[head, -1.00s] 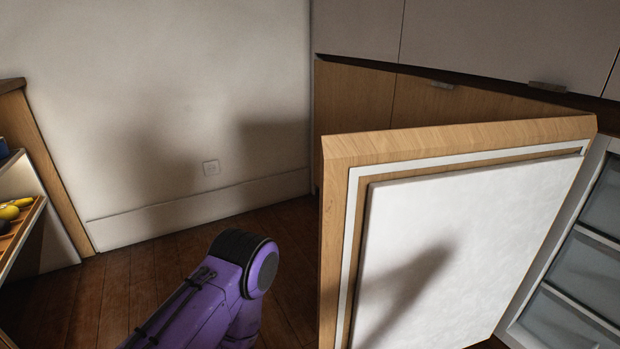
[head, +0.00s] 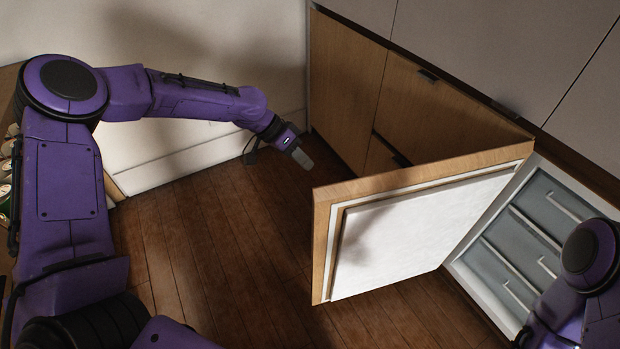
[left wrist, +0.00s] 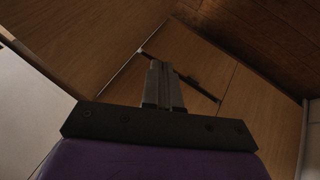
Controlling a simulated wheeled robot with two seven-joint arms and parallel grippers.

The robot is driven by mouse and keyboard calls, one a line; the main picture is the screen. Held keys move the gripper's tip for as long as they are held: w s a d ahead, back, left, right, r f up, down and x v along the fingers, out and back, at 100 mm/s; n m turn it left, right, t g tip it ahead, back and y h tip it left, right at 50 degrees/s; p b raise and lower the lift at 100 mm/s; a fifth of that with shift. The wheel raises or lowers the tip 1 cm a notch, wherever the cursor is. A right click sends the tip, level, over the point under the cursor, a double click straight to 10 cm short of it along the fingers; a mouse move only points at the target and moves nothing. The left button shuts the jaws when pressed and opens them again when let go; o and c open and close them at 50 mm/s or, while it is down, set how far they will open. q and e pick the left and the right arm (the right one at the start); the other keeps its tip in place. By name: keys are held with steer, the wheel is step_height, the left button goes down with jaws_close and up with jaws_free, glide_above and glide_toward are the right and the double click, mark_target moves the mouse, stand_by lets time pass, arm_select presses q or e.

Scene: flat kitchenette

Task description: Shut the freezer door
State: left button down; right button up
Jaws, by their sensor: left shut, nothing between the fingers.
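The freezer door (head: 425,226) stands wide open in the head view, a wood-edged panel with a white inner face. Its hinge side is at the right, by the freezer compartment (head: 530,232) with its frosted drawers. My left gripper (head: 303,160) is shut and empty. It is beyond the door's free edge, on the outer wood side, apart from the door as far as I can tell. In the left wrist view the shut fingers (left wrist: 163,85) point toward wood panels. My right arm shows at the lower right of the head view; its gripper is out of frame.
Wooden cabinet fronts (head: 345,90) with dark handles stand behind the door. Grey upper fronts (head: 490,50) run above them. A pale wall (head: 220,50) is at the back left. The wooden floor (head: 215,240) left of the door is clear.

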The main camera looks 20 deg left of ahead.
arm_select(q)
steer(key=s+a+r+m+g, duration=0.2)
steer(key=s+a+m+g, duration=0.1)
steer(key=s+m+g, duration=0.15)
steer(key=s+d+f+m+p, duration=0.1)
steer(key=s+d+f, duration=0.3)
steer(key=d+f, duration=0.3)
steer(key=shift+s+d+f+t, duration=0.15)
steer(key=shift+d+f+t, duration=0.3)
steer(key=shift+d, duration=0.4)
